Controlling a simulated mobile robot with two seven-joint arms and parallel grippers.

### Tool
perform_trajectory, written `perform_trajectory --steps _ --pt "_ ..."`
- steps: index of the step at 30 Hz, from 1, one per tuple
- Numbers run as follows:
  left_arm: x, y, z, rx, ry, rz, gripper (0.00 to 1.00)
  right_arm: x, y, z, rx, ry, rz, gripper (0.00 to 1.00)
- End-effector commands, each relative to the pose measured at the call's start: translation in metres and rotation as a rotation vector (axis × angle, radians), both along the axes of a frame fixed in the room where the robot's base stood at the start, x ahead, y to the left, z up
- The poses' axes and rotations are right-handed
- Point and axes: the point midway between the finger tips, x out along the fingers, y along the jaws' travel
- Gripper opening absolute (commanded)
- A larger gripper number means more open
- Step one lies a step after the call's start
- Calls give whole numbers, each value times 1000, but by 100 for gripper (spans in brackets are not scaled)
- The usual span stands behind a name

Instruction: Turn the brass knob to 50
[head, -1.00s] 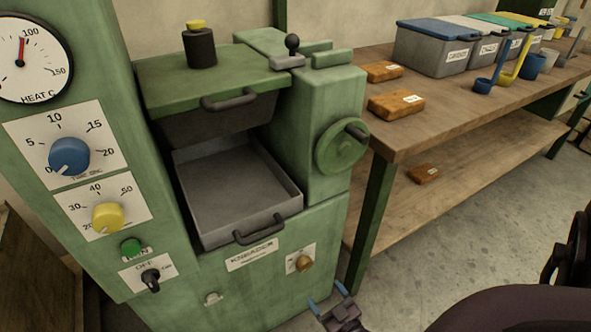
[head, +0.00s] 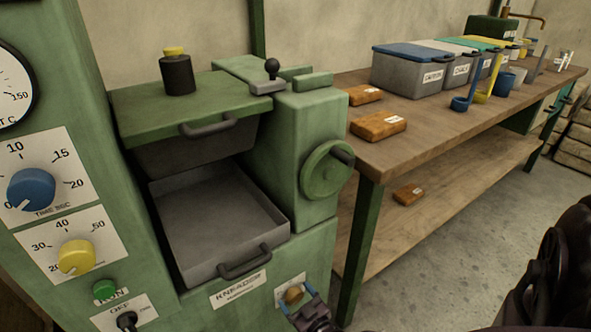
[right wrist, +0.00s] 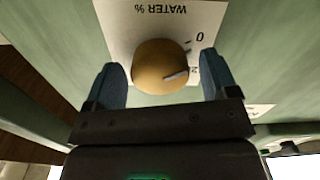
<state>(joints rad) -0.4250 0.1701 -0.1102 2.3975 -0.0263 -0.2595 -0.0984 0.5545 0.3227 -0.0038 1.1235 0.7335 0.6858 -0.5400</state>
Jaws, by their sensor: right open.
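The brass knob (head: 293,295) is on a white plate at the lower front of the green kneader. In the right wrist view the knob (right wrist: 158,62) sits under an upside-down "WATER %" label (right wrist: 160,9). Its pale pointer mark points right, close to a partly hidden number starting with 2. A 0 shows above that; no 50 is readable on this plate. My right gripper (head: 296,302) is open, with its blue fingers (right wrist: 164,80) on either side of the knob. I cannot tell whether they touch it. My left gripper is not in view.
A yellow knob (head: 76,257) with a scale up to 50 and a blue time knob (head: 32,189) are on the left panel. The tray handle (head: 244,262) sticks out above the brass knob. A wooden bench (head: 420,150) stands at the right.

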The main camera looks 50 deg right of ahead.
Motion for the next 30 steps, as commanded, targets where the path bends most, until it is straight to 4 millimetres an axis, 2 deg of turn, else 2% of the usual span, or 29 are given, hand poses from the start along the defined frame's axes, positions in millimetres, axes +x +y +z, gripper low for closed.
perform_trajectory --steps 7,17,30 --pt "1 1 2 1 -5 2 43 1 0 1 0 -1 0 80" --pt "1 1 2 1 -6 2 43 1 0 0 0 -1 0 31" --pt "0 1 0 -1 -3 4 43 0 0 -1 96 -23 0 31"
